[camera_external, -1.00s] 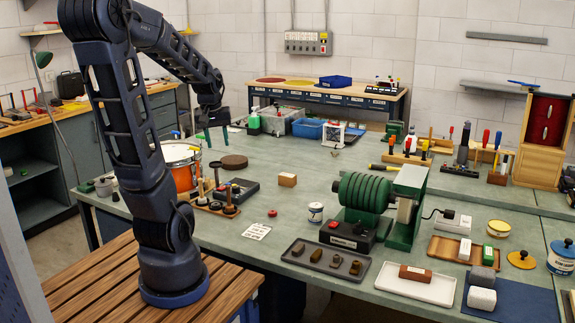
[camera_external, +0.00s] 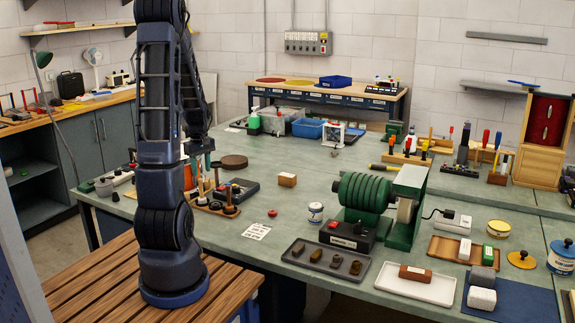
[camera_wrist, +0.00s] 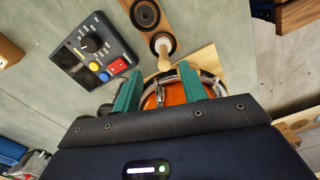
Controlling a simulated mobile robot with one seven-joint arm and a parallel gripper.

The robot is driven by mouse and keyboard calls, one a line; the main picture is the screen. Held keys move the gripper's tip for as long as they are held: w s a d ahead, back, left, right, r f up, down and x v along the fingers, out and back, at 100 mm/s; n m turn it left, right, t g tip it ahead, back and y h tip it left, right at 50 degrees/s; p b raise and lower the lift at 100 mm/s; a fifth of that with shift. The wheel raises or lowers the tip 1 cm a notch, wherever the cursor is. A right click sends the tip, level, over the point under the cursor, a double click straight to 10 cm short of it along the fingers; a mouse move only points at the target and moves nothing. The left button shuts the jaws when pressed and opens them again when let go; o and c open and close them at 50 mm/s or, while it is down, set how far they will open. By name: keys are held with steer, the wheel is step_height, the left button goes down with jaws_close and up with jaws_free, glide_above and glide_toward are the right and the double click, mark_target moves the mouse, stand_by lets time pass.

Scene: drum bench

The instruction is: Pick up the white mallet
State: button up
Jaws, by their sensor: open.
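A wooden rack (camera_wrist: 141,33) in the wrist view has dark round pieces and one pale, white-ended upright piece (camera_wrist: 163,43), which looks like the white mallet. The rack also shows in the external view (camera_external: 217,208), where I cannot single out the mallet. My gripper (camera_wrist: 160,72) has green fingers spread apart with nothing held. The pale piece lies just beyond the fingertips, around the middle of the wrist view. In the external view my gripper (camera_external: 203,164) hangs above the rack's left end, near the drum.
An orange drum (camera_wrist: 152,101) shows between and beneath my fingers; my arm mostly hides it in the external view. A dark control box (camera_wrist: 93,52) with a red switch is beside the rack. A green machine (camera_external: 405,205) stands farther right. The bench middle is fairly clear.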

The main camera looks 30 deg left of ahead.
glide_above(202, 198)
steer(key=f, duration=0.5)
steer(key=shift+w+d+f, duration=0.1)
steer(key=shift+w+d, duration=0.1)
steer(key=shift+w, duration=0.15)
steer(key=shift+a+f, duration=0.25)
steer(key=shift+f, duration=1.05)
steer(key=shift+a+f, duration=0.2)
steer(key=shift+f, duration=1.1)
steer(key=shift+c, duration=0.2)
jaws_close()
